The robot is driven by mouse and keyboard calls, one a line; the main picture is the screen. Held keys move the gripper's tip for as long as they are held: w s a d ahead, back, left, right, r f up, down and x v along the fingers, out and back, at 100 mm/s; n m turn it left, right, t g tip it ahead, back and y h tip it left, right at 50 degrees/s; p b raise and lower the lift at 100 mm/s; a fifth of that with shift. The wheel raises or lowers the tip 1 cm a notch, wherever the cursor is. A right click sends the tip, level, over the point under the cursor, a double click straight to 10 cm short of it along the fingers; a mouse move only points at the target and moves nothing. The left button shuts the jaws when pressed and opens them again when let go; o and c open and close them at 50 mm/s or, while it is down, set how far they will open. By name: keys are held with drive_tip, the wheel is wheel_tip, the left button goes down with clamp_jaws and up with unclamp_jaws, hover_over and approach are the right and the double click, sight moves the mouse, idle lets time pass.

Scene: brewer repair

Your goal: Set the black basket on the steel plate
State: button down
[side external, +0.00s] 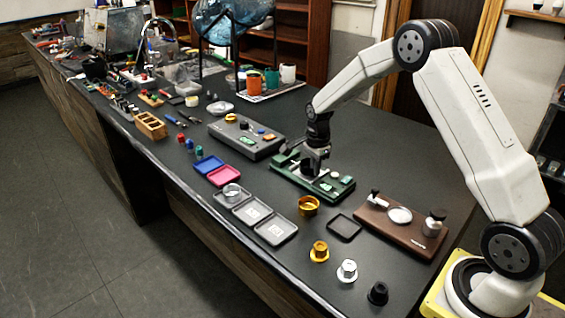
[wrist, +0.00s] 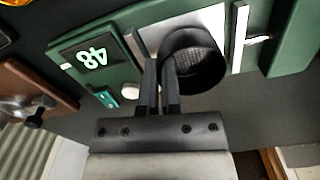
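The black basket (wrist: 208,72) is a round dark cup with a mesh floor. The plate shows on both sides of the basket. My gripper (wrist: 160,62) has its two fingers close together at the basket's left wall, apparently pinching it. Whether the basket's underside touches the plate cannot be told. In the side view my gripper (side external: 316,166) points down low over the green device (side external: 340,188), and the basket is hard to make out there.
The green device has a lit display (wrist: 92,57) beside the plate. A grey device (side external: 245,142) stands left of it and a brown board (side external: 400,225) right of it. A gold ring (side external: 308,206) and an empty black frame (side external: 344,227) lie in front.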

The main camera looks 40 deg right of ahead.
drive_tip(key=shift+s+f, duration=0.1)
drive_tip(key=shift+f, duration=0.25)
idle(0.8)
drive_tip(key=c, duration=0.7)
unclamp_jaws()
drive_tip(key=shift+f, duration=0.1)
drive_tip(key=shift+c, duration=0.2)
drive_tip(key=shift+s, duration=0.1)
drive_tip(key=shift+c, duration=0.4)
drive_tip(key=shift+o, duration=0.7)
drive_tip(key=shift+r, duration=0.4)
drive_tip(key=shift+w+r, duration=0.15)
drive_tip(key=shift+r, duration=1.55)
drive_tip(key=shift+w+r, duration=0.1)
drive_tip(key=shift+r, duration=1.55)
drive_tip(key=shift+s+a, duration=0.1)
